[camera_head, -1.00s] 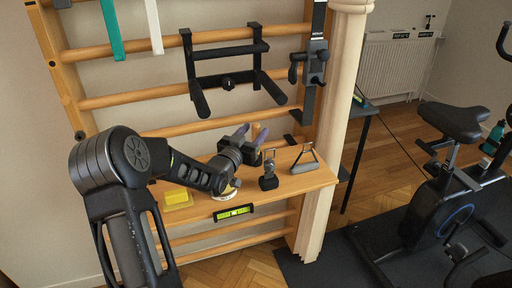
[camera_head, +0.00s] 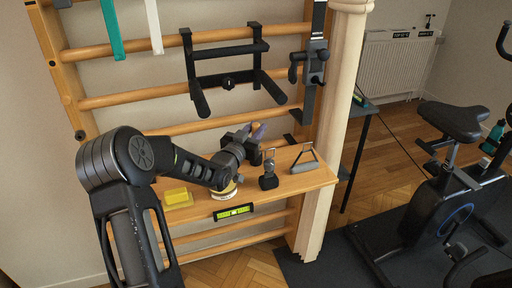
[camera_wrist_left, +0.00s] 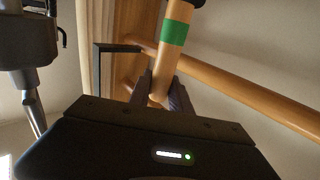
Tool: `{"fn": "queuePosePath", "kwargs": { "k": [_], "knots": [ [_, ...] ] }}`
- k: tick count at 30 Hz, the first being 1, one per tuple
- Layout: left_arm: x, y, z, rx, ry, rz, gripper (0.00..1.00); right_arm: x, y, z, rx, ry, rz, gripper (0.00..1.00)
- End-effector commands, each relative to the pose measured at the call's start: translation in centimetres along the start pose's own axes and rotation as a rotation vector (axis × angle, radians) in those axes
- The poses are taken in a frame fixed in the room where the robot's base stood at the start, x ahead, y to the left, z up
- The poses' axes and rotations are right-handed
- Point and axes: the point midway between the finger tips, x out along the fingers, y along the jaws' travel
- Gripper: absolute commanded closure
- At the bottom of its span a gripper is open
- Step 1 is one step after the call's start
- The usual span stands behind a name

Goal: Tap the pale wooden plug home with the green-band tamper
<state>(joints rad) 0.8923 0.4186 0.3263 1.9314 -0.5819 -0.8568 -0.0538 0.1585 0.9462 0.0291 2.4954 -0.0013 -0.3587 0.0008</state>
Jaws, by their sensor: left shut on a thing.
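The green-band tamper (camera_wrist_left: 173,33) shows in the left wrist view as a light wooden shaft with a green band, its dark end cut off at the top edge. My left gripper (camera_wrist_left: 161,92) is shut on the shaft below the band. In the head view this gripper (camera_head: 252,131) is above the back of the wooden shelf (camera_head: 300,183), and I cannot make out the tamper there. I cannot identify the pale wooden plug in either view. My right gripper is not in view.
On the shelf are a yellow block (camera_head: 177,199), a round yellow-and-white item (camera_head: 226,192) partly behind my wrist, a small black object (camera_head: 268,178) and a grey-handled grip (camera_head: 304,166). A level (camera_head: 233,212) is at its front edge. Wall bars (camera_head: 130,97) rise behind.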

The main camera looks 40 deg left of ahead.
Motion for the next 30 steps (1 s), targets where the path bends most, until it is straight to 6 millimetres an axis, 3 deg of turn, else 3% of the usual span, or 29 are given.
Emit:
{"fn": "queuePosePath", "kwargs": {
  "k": [4,19,30],
  "knots": [
    [0.0,0.0,0.0,0.000,0.000,0.000,1.00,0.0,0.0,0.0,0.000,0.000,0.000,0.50],
    [0.0,0.0,-0.3,0.001,0.003,0.000,1.00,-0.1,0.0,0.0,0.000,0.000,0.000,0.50],
    [0.0,0.1,-3.2,0.001,0.003,0.001,1.00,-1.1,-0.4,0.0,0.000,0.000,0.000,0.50]
  ]
}}
